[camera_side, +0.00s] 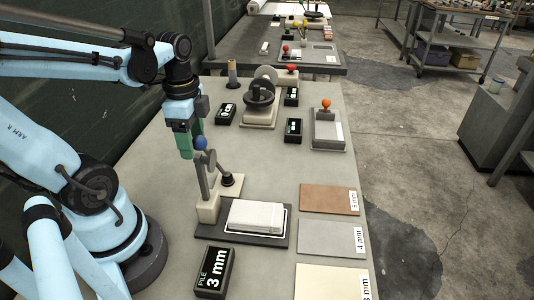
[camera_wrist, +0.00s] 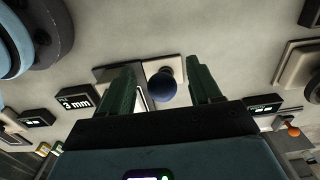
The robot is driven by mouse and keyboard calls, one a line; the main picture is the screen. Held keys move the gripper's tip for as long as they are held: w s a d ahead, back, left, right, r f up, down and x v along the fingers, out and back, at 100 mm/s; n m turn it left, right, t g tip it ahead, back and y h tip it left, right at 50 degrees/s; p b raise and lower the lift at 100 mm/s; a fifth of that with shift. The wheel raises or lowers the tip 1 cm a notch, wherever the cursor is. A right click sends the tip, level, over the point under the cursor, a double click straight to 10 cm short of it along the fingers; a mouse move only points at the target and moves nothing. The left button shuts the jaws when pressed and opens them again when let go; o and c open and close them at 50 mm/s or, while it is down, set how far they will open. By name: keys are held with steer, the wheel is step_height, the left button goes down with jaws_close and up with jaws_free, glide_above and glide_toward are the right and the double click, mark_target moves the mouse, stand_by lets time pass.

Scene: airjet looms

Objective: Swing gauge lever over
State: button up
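The gauge lever (camera_side: 205,180) is a grey arm with a blue ball knob (camera_side: 201,143) at its top. It stands nearly upright on a beige post at the left end of a dark base (camera_side: 210,233). A white block (camera_side: 256,215) lies on that base. My gripper (camera_side: 191,148) points down at the knob with green fingers. In the wrist view the blue knob (camera_wrist: 161,87) shows between the two spread fingers (camera_wrist: 161,70), with gaps on both sides. My gripper is open and holds nothing. The lever below the knob is mostly hidden in the wrist view.
A display reading 3 mm (camera_side: 214,272) stands in front of the gauge. Brown (camera_side: 325,199), grey (camera_side: 325,238) and cream (camera_side: 325,283) plates lie to the right. A handwheel (camera_side: 260,92) and an orange-knobbed lever (camera_side: 326,104) stand farther back.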

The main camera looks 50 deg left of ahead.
steer(key=shift+r, duration=0.1)
steer(key=shift+r, duration=3.45)
step_height(320, 180, up, 12)
steer(key=w+d+f+n+t, duration=0.3)
steer(key=w+d+f+n, duration=0.1)
steer(key=f, duration=0.4)
steer(key=w+d+f+n+t, duration=0.3)
steer(key=d+f+n+t, duration=0.1)
steer(key=f, duration=0.4)
steer(key=shift+w+d+n, duration=0.35)
steer(key=shift+d+n, duration=0.15)
steer(key=shift+d, duration=0.4)
